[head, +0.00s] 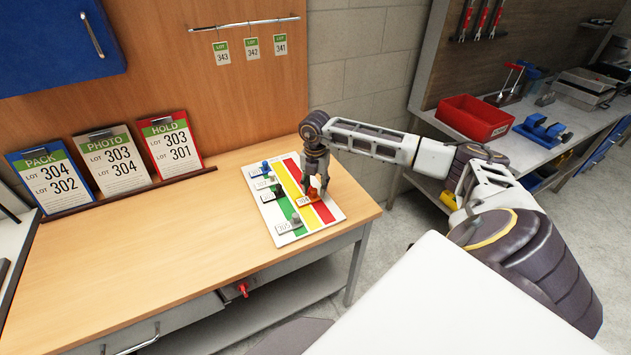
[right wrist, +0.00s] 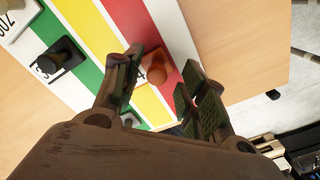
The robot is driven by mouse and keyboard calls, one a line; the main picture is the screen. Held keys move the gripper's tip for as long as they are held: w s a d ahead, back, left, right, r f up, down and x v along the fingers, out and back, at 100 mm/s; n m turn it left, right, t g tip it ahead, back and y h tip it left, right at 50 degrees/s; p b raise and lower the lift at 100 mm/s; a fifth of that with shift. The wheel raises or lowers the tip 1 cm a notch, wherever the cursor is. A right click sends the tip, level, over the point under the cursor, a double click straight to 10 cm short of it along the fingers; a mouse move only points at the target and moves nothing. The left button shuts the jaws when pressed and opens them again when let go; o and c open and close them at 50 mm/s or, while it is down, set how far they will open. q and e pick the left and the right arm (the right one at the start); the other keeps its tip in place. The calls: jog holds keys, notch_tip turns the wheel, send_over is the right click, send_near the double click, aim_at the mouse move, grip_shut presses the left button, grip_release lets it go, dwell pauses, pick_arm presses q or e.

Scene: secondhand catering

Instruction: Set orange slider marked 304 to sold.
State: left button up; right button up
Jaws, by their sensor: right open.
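The slider board (head: 284,240) lies on the wooden table, with white, green, yellow and red stripes. The orange slider (head: 313,194) has a plate that reads 304 and sits at the yellow stripe, by the edge of the red one. In the right wrist view its orange knob (right wrist: 156,75) shows between my fingers, its plate partly hidden. My right gripper (head: 316,180) is open, its fingers on either side of the knob; they also show in the right wrist view (right wrist: 164,92). I cannot tell whether they touch it. My left gripper is not in view.
A blue slider (head: 266,167), a dark slider (head: 277,190) and a grey slider (head: 295,220) stand on the board's left part. PACK, PHOTO and HOLD cards (head: 103,165) lean at the table's back left. The table left of the board is clear.

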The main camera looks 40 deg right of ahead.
aim_at(315, 189)
notch_tip(315, 189, up, 12)
jog(key=shift+f, duration=0.15)
dwell(0.5)
dwell(0.5)
